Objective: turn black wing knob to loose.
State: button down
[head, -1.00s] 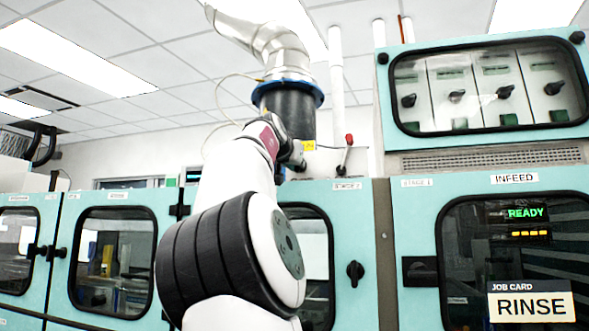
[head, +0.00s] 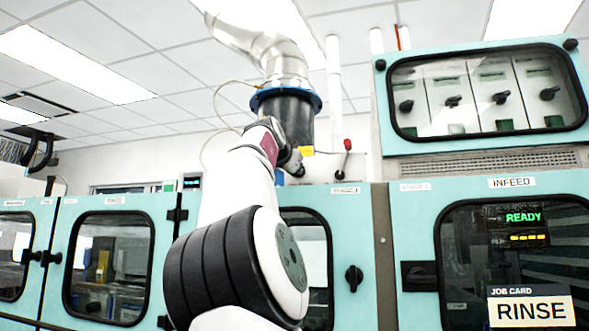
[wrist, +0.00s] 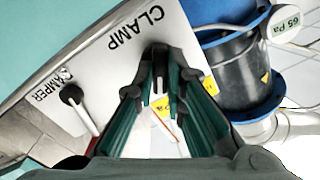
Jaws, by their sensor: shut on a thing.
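The black wing knob (wrist: 160,54) sits on a pale plate (wrist: 112,62), just below the printed word CLAMP in the wrist view. My gripper (wrist: 160,82) has its teal-padded fingers closed on either side of it, the tips on the knob. The fingers cover much of the knob, so its turn angle is hard to read. In the head view my gripper (head: 291,162) is up by the dark duct collar, and my own arm hides the knob there.
A damper handle with a black end (wrist: 72,95) is left of my gripper in the wrist view. A blue-rimmed dark duct collar (wrist: 240,75) and a 65 Pa gauge (wrist: 287,24) are close on the right. Teal cabinets (head: 382,120) stand below and to the right in the head view.

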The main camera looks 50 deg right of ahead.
jog(key=c, duration=1.6)
grip_release()
jog(key=shift+c, duration=0.2)
jog(key=v, duration=1.2)
jog(key=shift+f, duration=0.1)
